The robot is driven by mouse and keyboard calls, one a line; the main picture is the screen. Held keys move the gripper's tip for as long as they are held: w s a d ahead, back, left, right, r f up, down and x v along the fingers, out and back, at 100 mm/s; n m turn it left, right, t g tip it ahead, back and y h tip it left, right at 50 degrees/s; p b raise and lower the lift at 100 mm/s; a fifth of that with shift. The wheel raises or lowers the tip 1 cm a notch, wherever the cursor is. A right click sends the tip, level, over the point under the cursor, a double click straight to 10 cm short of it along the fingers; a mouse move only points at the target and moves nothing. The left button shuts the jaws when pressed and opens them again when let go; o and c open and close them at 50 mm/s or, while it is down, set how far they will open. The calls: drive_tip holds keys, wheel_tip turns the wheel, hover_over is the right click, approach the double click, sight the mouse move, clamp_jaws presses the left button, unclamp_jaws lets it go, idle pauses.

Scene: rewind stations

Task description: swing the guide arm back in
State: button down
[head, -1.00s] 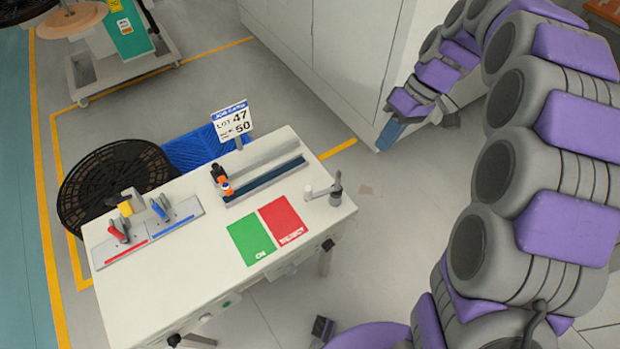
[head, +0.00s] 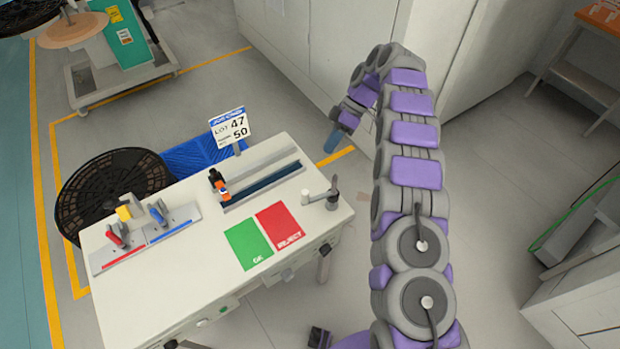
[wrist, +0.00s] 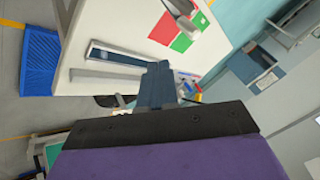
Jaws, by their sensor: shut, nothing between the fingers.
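The guide arm (head: 320,197) seems to be the short grey lever at the right corner of the white table (head: 185,290). It has a dark upright pivot post at its right and a pale upright roller or knob at its left end, over the table top. It also shows at the top of the wrist view (wrist: 186,8). My gripper (head: 332,140) is beyond the table's far right edge, pointing down, apart from the guide arm. In the wrist view my gripper (wrist: 157,84) is shut and empty, and it covers part of the table edge.
Green and red pads (head: 277,226) lie left of the guide arm. A long rail with a dark blue strip (head: 262,186), a lot sign (head: 230,126) and a splice plate with clamps (head: 145,240) are on the table. A black reel (head: 110,190) stands left; a pale cabinet (head: 345,50) stands behind.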

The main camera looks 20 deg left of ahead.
drive_tip(key=s+a+f+b, duration=0.3)
drive_tip(key=s+f+b, duration=0.1)
drive_tip(key=s+f, duration=0.4)
drive_tip(key=shift+s+a, duration=0.2)
drive_tip(key=shift+s, duration=0.25)
idle(0.3)
idle(0.4)
drive_tip(key=shift+s+d+b, duration=0.3)
drive_tip(key=shift+s+b, duration=0.35)
drive_tip(key=shift+b, duration=0.15)
